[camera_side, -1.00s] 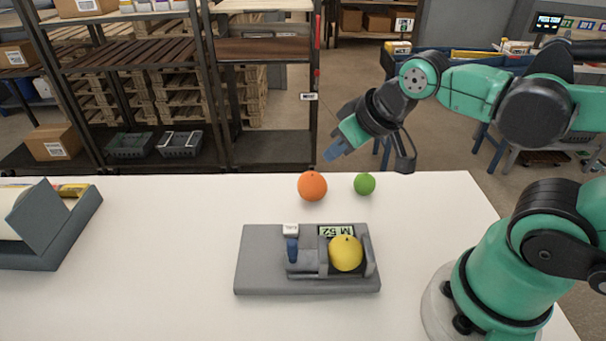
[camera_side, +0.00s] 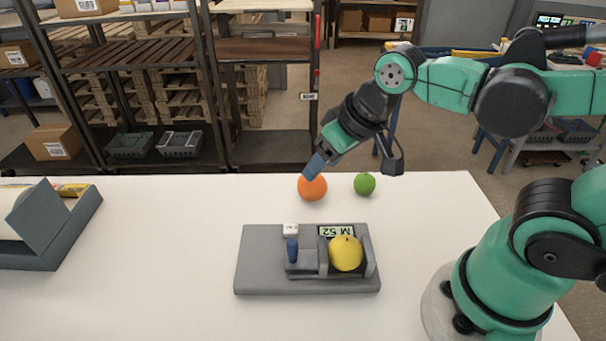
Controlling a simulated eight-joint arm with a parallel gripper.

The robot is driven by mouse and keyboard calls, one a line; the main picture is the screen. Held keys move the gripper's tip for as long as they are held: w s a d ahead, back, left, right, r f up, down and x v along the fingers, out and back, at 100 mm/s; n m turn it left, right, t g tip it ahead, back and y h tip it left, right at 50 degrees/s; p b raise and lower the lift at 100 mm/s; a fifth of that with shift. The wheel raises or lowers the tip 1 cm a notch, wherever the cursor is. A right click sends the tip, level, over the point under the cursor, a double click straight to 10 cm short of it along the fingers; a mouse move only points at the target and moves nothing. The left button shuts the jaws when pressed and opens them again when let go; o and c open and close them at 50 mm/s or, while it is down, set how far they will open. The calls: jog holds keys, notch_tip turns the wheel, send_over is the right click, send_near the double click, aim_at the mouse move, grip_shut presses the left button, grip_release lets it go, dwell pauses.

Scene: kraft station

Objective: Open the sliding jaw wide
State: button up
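A grey measuring fixture (camera_side: 262,272) lies on the white table. A yellow round fruit (camera_side: 346,253) sits between the sliding jaw and the fixed jaw (camera_side: 369,252) at the right, with little or no gap showing. A small display (camera_side: 337,231) behind it reads "M 52", upside down in this view. My gripper (camera_side: 313,168) is in the air above and behind the fixture, pointing down-left, and overlaps the top of the orange in the picture. Its finger opening cannot be made out.
An orange (camera_side: 312,188) and a green fruit (camera_side: 365,184) stand on the table (camera_side: 180,290) behind the fixture. A dark grey holder with a white roll (camera_side: 55,222) is at the left. The table between holder and fixture is clear.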

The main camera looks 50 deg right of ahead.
aim_at(292, 243)
jog(key=a+f+g, duration=0.1)
jog(key=a, duration=0.2)
jog(key=s+a+f+g, duration=0.1)
jog(key=a+g, duration=0.1)
jog(key=a, duration=0.1)
jog(key=s+a+f+g, duration=0.1)
jog(key=a+g, duration=0.1)
jog(key=shift+a+h, duration=0.3)
jog(key=shift+a, duration=0.1)
jog(key=shift+s+a+f+g, duration=0.15)
jog(key=shift+f+g, duration=0.05)
jog(key=shift+g, duration=0.1)
jog(key=shift+f, duration=2.75)
grip_shut()
